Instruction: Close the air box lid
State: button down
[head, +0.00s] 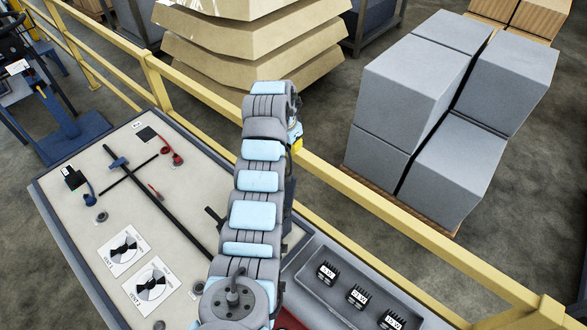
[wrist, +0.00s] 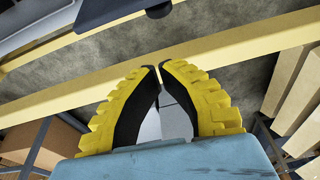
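I cannot make out an air box or its lid for certain in either view; my arm hides part of the console. In the wrist view, my gripper (wrist: 158,67) has yellow ribbed fingers with black inner faces. The fingertips come together with almost no gap, and nothing is held between them. In the head view, only a small yellow part of my gripper (head: 297,145) shows beside the arm, near the yellow railing. A dark, flat-edged part with a round black knob (wrist: 157,9) is at the top of the wrist view, apart from the fingers; I cannot tell what it is.
The pale console (head: 75,215) carries dials, a black bar and a red fitting (head: 176,158). A grey tray (head: 310,300) holds several black labelled blocks. A yellow railing (head: 385,205) runs behind the console. Grey boxes (head: 410,90) stand on a pallet beyond it.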

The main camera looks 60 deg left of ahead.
jog(key=s+p+x, duration=0.1)
jog(key=x, duration=0.7)
jog(key=shift+s+d+f+h, duration=0.3)
jog(key=shift+s+f, duration=0.15)
jog(key=shift+f, duration=0.15)
dwell(0.5)
jog(key=shift+s+d+r+p, duration=0.15)
jog(key=shift+s+r+p, duration=0.15)
jog(key=shift+p, duration=0.65)
dwell(0.7)
